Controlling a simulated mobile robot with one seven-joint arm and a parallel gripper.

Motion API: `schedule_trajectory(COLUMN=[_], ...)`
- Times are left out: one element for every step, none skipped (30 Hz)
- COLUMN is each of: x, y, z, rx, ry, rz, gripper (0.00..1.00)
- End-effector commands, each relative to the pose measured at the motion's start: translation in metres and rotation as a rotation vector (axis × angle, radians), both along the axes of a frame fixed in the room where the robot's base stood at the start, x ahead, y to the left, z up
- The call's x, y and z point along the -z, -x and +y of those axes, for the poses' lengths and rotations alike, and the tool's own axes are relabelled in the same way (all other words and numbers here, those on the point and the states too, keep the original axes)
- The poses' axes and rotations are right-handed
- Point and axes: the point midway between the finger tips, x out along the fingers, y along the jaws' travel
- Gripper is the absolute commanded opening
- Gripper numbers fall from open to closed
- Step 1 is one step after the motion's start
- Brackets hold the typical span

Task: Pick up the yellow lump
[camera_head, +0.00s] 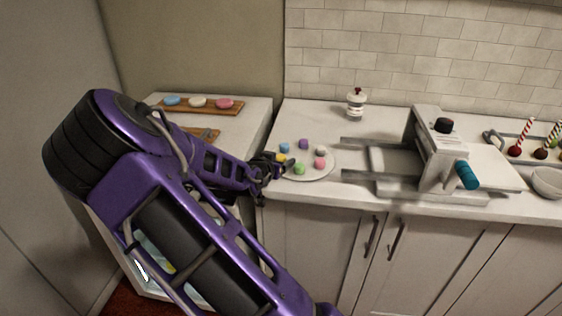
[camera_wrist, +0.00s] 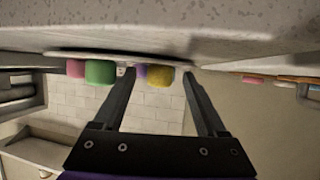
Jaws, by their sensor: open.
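The yellow lump (camera_head: 281,158) sits near the left rim of a round white turntable (camera_head: 311,176) on the counter, mostly hidden behind my gripper in the head view. My gripper (camera_head: 284,165) is low at the turntable's left edge. In the wrist view, which appears upside down, my gripper (camera_wrist: 158,76) is open, and the yellow lump (camera_wrist: 160,77) shows between its two fingers, closer to the right one. I cannot tell whether either finger touches it. A purple lump (camera_wrist: 141,71) shows beside it, partly covered.
Other lumps share the turntable: blue (camera_head: 284,147), purple (camera_head: 303,144), grey (camera_head: 321,149), pink (camera_head: 320,163) and green (camera_head: 299,169). A slicer-like machine (camera_head: 430,150) stands right. A wooden board (camera_head: 205,106) with coloured pieces lies left. A white jar (camera_head: 355,105) stands behind.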

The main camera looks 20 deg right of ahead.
Motion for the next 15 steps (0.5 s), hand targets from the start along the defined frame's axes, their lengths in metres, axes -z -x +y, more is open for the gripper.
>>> schedule_trajectory(x=[-0.0002,-0.0002,-0.0002,-0.0002,-0.0003,-0.0003,-0.0003,-0.0004,-0.0004,-0.0004,-0.0004,-0.0004,-0.0004,-0.0004,-0.0004], y=[0.0,0.0001,0.0001,0.0002,0.0002,0.0002,0.0002,0.0003,0.0003,0.0003,0.0003,0.0003,0.0003,0.0003,0.0004], z=[0.0002,0.0002,0.0002,0.0002,0.0002,0.0002,0.0002,0.0003,0.0003,0.0002,0.0002,0.0002,0.0002,0.0002,0.0003], rx=[0.0,0.0,0.0,0.0,0.0,0.0,0.0,0.0,0.0,0.0,0.0,0.0,0.0,0.0,0.0], ry=[0.0,0.0,0.0,0.0,0.0,0.0,0.0,0.0,-0.001,-0.001,-0.001,-0.001,-0.001,-0.001,-0.001], rz=[0.0,0.0,0.0,0.0,0.0,0.0,0.0,0.0,-0.001,-0.001,-0.001,-0.001,-0.001,-0.001,-0.001], gripper=[0.74,0.74,0.74,0.71,0.65,0.58,0.53,0.47,0.4,0.35,0.29,0.22,0.17,0.11,0.04])
